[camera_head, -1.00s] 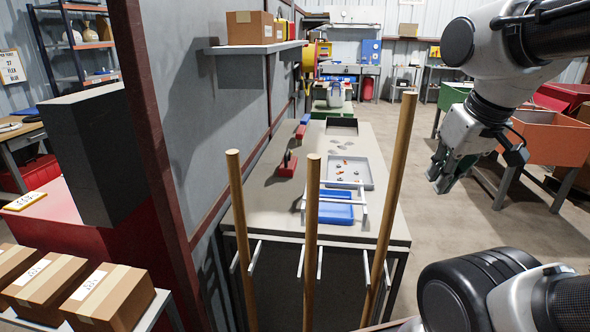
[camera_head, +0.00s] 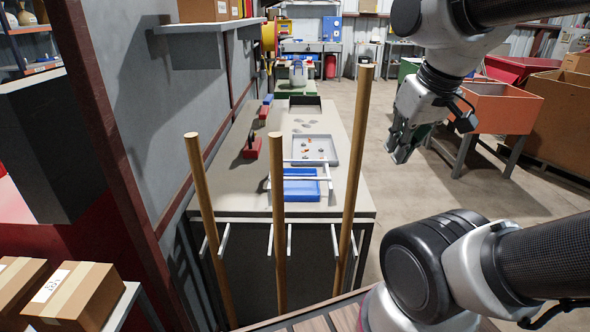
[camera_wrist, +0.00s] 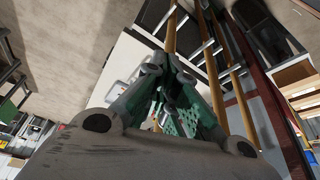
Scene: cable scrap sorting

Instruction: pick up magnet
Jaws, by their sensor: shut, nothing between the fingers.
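A red block with a dark upright part (camera_head: 251,147), which may be the magnet, stands on the left side of the long grey workbench (camera_head: 225,190). It is small in the head view, so I cannot be sure what it is. My gripper (camera_head: 398,152) hangs in the air to the right of the bench, well apart from that block. In the wrist view its green-padded fingers (camera_wrist: 155,70) meet at the tips with nothing between them. I cannot make out the red block in the wrist view.
Three wooden poles (camera_head: 278,220) with white pegs stand in front of the bench. A grey tray (camera_head: 336,152) with small pieces and a blue tray (camera_head: 301,190) lie on it. A wall shelf (camera_head: 210,27) overhangs its left. An orange bin (camera_head: 505,110) stands right of open floor.

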